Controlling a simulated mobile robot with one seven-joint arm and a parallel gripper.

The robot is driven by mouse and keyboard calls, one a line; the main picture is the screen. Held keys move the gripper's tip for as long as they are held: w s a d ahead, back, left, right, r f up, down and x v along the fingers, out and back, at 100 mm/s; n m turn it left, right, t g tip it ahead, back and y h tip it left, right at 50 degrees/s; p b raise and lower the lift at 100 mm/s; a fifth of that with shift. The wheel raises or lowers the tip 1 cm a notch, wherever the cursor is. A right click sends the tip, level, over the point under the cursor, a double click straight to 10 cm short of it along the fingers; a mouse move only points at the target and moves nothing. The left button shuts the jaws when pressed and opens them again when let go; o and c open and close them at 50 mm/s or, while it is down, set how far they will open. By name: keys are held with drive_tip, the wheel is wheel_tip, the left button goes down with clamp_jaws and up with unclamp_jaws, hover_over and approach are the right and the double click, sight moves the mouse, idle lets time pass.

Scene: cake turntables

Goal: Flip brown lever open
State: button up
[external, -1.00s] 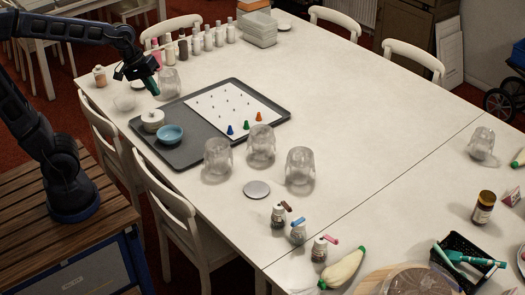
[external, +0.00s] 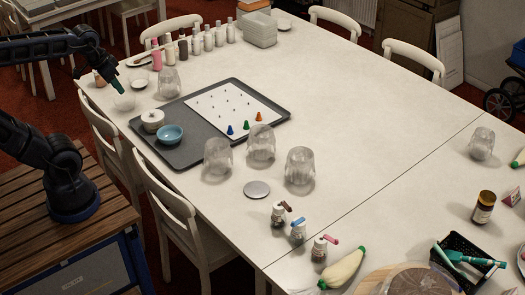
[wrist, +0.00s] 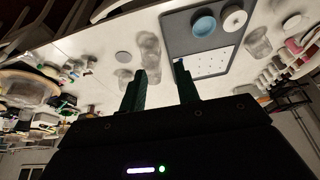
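The brown lever (external: 285,205) sits on top of a small glass jar (external: 278,216) near the front middle of the table in the external view. It sticks out towards the upper right. My gripper (external: 119,88) is far from it, at the table's far left end, above a clear glass. In the wrist view my gripper's two dark green fingers (wrist: 160,70) stand apart with nothing held between them. I cannot make out the brown lever for certain in the wrist view.
Similar jars with a blue lever (external: 298,223) and a pink lever (external: 331,240) stand beside it. A grey tray (external: 205,150) with a blue bowl (external: 169,134), upturned-looking glasses (external: 261,143) and a silver disc (external: 256,189) lie between.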

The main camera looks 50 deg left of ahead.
drive_tip(key=w+d+f+m+g, duration=0.25)
drive_tip(key=w+d+m, duration=0.55)
drive_tip(key=w+d, duration=1.4)
drive_tip(key=m+g, duration=0.2)
drive_tip(key=m, duration=0.4)
hover_over(290, 208)
wheel_tip(290, 208, down, 22)
wheel_tip(290, 208, down, 10)
drive_tip(key=shift+f, duration=0.2)
clamp_jaws()
